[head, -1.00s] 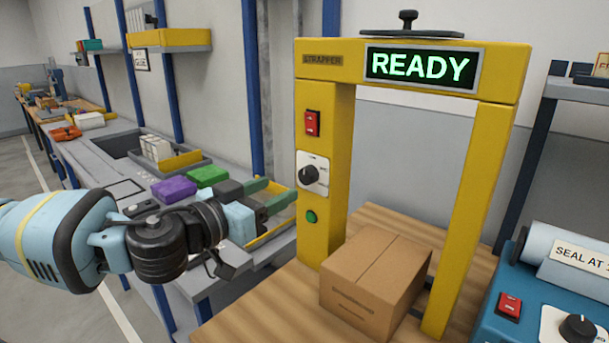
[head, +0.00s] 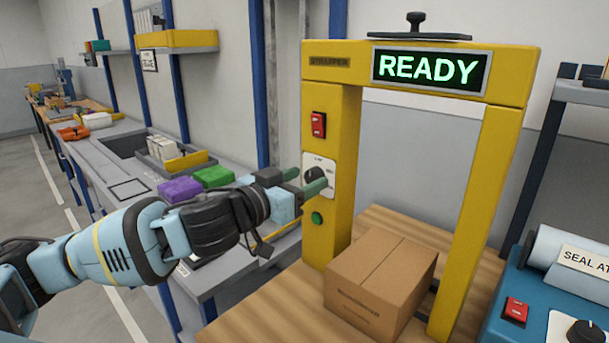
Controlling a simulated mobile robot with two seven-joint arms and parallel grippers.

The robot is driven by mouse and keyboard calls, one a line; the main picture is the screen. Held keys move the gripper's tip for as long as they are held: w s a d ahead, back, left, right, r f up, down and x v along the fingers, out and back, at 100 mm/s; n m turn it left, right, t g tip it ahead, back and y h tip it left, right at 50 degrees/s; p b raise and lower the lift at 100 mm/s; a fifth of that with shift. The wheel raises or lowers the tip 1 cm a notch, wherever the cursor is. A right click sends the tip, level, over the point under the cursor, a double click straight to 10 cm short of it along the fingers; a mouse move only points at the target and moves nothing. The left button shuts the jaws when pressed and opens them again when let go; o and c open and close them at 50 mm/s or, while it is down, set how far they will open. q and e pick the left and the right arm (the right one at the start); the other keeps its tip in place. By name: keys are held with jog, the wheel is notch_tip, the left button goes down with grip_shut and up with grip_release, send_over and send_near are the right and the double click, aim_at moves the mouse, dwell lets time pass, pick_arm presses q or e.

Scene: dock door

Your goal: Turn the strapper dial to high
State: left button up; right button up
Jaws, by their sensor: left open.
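The yellow strapper (head: 330,230) is an arch with a lit screen reading READY (head: 430,69) on its crossbar. Its dial (head: 316,176), a black knob on a white plate, sits on the left post between a red switch (head: 318,124) and a green button (head: 317,218). My left gripper (head: 305,182) is open, its green-tipped fingers at the dial, one above the other. The fingers partly hide the knob, so I cannot tell its setting or whether they touch it. My right gripper is not in view.
A closed cardboard box (head: 380,285) sits on the wooden table under the arch. A blue sealing machine (head: 490,310) stands at the right. Purple (head: 181,189) and green (head: 214,176) blocks lie on the grey bench behind my left arm.

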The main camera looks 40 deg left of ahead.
pick_arm(q)
jog(key=shift+w+d, duration=0.1)
jog(key=shift+w, duration=0.45)
jog(key=shift+c, duration=0.2)
jog(key=c, duration=0.9)
